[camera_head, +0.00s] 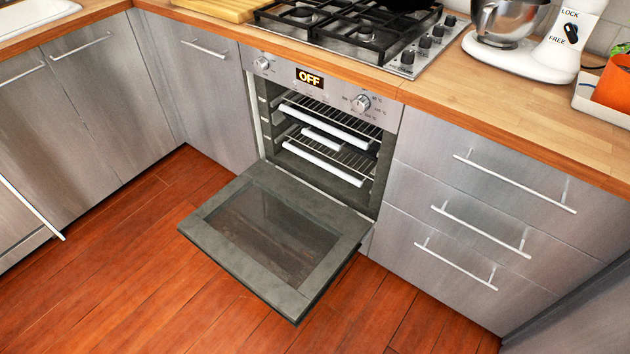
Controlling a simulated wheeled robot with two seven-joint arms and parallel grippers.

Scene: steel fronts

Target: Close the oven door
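The oven (325,135) is built into the counter front in the middle of the head view. Its door (278,238) is hinged at the bottom and hangs open, folded down and out over the floor. The door has a grey frame around a dark glass pane, with its inner face up. Two wire racks (330,152) with white front bars show inside the cavity. The display (310,77) above reads OFF, with a knob on each side. The door's handle is hidden from this side. Neither of my grippers is in view.
Steel drawers (480,215) with bar handles stand right of the oven, and steel cabinets (100,85) stand left. A gas hob (355,30) and a stand mixer (520,40) are on the wooden counter. The red-brown wooden floor (130,280) around the door is clear.

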